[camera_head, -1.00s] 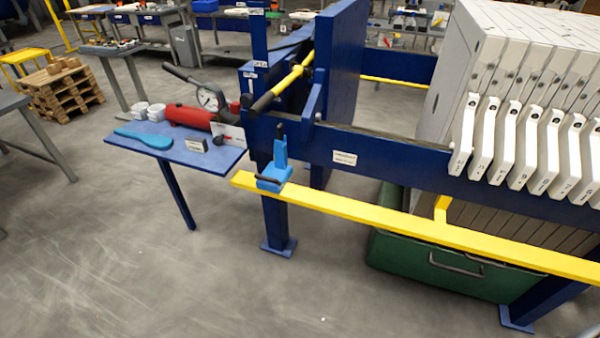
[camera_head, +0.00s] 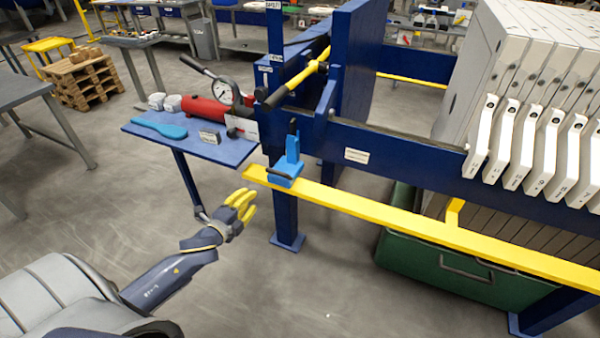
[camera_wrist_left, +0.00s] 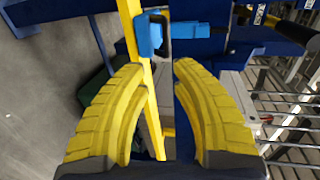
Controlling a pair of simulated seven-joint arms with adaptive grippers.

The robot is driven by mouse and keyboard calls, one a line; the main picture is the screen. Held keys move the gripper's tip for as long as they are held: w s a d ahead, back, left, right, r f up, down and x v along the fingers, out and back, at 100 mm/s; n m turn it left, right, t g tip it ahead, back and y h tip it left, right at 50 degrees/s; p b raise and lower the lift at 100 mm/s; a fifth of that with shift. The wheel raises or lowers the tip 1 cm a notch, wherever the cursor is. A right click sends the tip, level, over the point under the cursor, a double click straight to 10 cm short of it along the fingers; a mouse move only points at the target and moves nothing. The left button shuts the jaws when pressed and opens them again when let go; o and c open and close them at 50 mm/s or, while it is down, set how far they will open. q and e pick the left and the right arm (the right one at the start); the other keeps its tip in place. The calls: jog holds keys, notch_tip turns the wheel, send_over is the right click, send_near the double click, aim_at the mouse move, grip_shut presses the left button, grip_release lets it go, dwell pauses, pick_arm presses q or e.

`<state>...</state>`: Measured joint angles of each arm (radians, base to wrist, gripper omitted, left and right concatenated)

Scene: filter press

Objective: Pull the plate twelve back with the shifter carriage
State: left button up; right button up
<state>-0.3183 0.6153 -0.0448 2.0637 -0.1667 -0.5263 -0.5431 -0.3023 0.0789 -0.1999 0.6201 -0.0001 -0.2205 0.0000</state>
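The blue shifter carriage (camera_head: 287,166) sits near the left end of the yellow rail (camera_head: 375,216), with a dark handle on it. The carriage also shows in the left wrist view (camera_wrist_left: 152,36), beyond my fingertips. My left gripper (camera_head: 247,203), with yellow fingers, is just left of the rail's end, apart from the carriage. In the left wrist view its fingers (camera_wrist_left: 158,72) are spread with nothing between them. White filter plates (camera_head: 530,145) with numbered handles hang in a row at the right. I cannot read which is plate twelve. My right gripper is not in view.
A blue side table (camera_head: 225,152) holds a red pump (camera_head: 205,110), a gauge, white cups and a blue paddle. The blue press frame (camera_head: 400,150) stands behind the rail. A green bin (camera_head: 440,262) sits beneath it. The floor in front is clear.

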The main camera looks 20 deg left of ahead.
aim_at(276, 173)
pick_arm(q)
jog(key=x, duration=0.5)
jog(key=r+x, duration=0.1)
jog(key=x, duration=0.5)
jog(key=d+x, duration=0.1)
jog(key=x, duration=0.5)
jog(key=shift+w+a+r, duration=0.1)
jog(key=shift+w+r, duration=0.05)
jog(key=shift+w, duration=0.25)
grip_shut()
